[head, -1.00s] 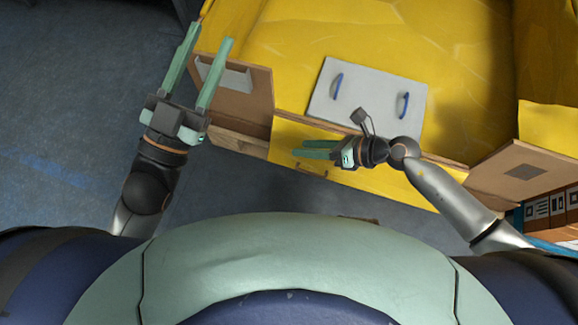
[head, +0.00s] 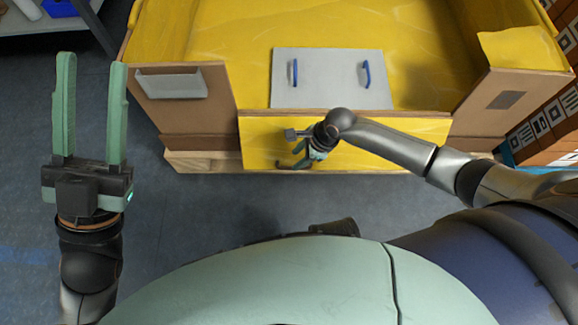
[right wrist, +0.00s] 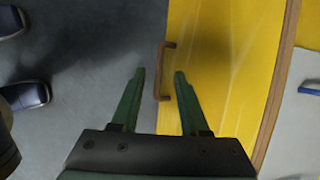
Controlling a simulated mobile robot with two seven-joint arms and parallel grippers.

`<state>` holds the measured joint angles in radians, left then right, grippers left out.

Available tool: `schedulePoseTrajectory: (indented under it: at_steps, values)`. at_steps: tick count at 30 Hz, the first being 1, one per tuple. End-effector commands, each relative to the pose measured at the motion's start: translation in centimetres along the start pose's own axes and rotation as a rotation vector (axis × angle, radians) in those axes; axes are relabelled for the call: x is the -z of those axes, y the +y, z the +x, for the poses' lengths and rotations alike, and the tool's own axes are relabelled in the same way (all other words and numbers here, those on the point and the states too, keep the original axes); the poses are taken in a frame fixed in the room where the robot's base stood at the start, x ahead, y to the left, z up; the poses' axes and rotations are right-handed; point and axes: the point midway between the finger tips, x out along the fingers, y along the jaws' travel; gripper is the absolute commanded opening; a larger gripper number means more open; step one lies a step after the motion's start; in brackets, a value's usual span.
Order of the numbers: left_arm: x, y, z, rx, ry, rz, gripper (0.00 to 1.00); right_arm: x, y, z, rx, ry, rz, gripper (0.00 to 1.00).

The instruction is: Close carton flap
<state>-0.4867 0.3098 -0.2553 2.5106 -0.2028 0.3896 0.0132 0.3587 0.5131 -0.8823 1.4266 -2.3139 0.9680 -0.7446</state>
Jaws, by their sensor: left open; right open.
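The large carton has a yellow inside and brown outer walls (head: 187,110). Its yellow front flap (head: 385,128) hangs down on the side facing me; it also shows in the right wrist view (right wrist: 225,70). A brown handle (right wrist: 163,70) is on the flap. My right gripper (head: 294,157) is open at the flap's left part. In the right wrist view, the handle lies between its open fingertips (right wrist: 159,72); I cannot tell whether they touch it. My left gripper (head: 92,60) is open and empty, left of the carton, with its fingers pointing away from me.
A grey panel with two blue handles (head: 330,80) lies inside the carton. A grey holder (head: 171,83) is on the left wall. Printed boxes (head: 545,130) stand at the right. A shelf (head: 45,18) is at the back left. The floor (head: 35,160) at left is clear.

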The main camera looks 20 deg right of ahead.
Motion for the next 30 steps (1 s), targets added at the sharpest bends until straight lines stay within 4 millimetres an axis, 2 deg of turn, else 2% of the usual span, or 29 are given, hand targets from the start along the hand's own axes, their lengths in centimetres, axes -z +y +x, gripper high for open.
schedulePoseTrajectory:
  at_steps: [1,3,9,14,22,30]
  values:
    - [-0.9,0.5,-0.8,-0.002,-0.005,0.003,0.44,0.1,0.1,1.7,0.000,-0.001,0.002,0.45]
    - [-1.5,0.8,-1.3,-0.005,-0.010,0.009,0.44,0.1,0.1,3.0,0.000,-0.001,0.001,0.45]
    - [-2.6,1.5,-2.2,-0.012,-0.021,0.020,0.44,0.0,0.0,5.5,0.000,-0.003,0.001,0.45]
    - [-2.9,1.7,-2.4,-0.015,-0.023,0.025,0.44,0.0,-0.1,6.2,0.002,-0.002,0.000,0.45]
    - [-2.8,1.7,-2.4,-0.015,-0.024,0.024,0.44,-0.1,-0.1,6.1,0.001,-0.002,0.000,0.45]
    - [-2.8,1.7,-2.4,-0.015,-0.025,0.023,0.44,0.0,0.0,6.1,0.001,-0.001,0.001,0.14]
